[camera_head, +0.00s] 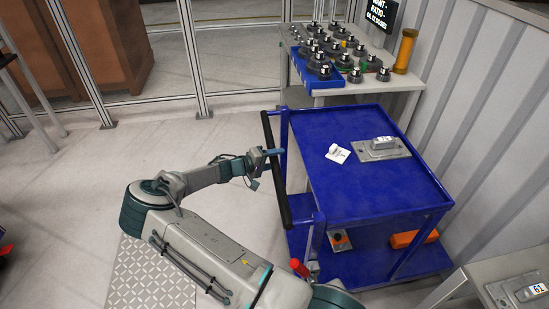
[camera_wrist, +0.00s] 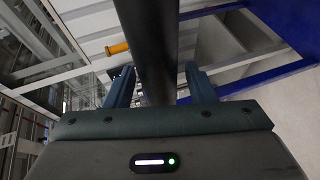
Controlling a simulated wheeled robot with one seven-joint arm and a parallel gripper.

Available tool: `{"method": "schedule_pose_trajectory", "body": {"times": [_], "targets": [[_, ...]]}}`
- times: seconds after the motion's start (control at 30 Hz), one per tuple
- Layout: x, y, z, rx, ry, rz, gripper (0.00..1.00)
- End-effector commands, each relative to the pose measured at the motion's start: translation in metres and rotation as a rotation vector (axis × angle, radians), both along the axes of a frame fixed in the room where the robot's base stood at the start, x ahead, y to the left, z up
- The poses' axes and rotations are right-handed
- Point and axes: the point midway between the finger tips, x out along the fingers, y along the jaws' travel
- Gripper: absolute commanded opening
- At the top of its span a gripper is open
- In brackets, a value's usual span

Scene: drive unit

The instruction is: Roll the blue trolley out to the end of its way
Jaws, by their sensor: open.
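The blue trolley (camera_head: 345,196) stands right of centre in the head view, by the corrugated wall. Its black push handle (camera_head: 275,170) runs along its left side. My gripper (camera_head: 271,153) is at the handle's upper half, with one finger seen against the bar. In the wrist view the black handle (camera_wrist: 150,45) passes between the two spread fingers of my gripper (camera_wrist: 160,85). The fingers are open around the bar, with a gap on each side. Part of the trolley's blue frame (camera_wrist: 290,70) shows at the right of the wrist view.
On the trolley top lie a grey plate with a device (camera_head: 383,150) and a small white item (camera_head: 338,153). A table with several dark round parts (camera_head: 405,83) stands behind. A bench (camera_head: 478,294) is at lower right.

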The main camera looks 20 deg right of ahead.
Motion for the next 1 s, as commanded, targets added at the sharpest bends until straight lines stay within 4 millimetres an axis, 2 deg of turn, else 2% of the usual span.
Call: {"method": "schedule_pose_trajectory", "body": {"times": [0.2, 0.23, 0.4, 1.0], "targets": [[0.0002, -0.0004, -0.0002, 0.0, 0.0, 0.0, 0.5], [0.0003, -0.0003, -0.0002, 0.0, 0.0, 0.0, 0.44], [0.0001, -0.0003, -0.0002, 0.0, 0.0, 0.0, 0.0], [0.0001, 0.0001, -0.0003, 0.001, -0.001, 0.0, 0.0]]}}
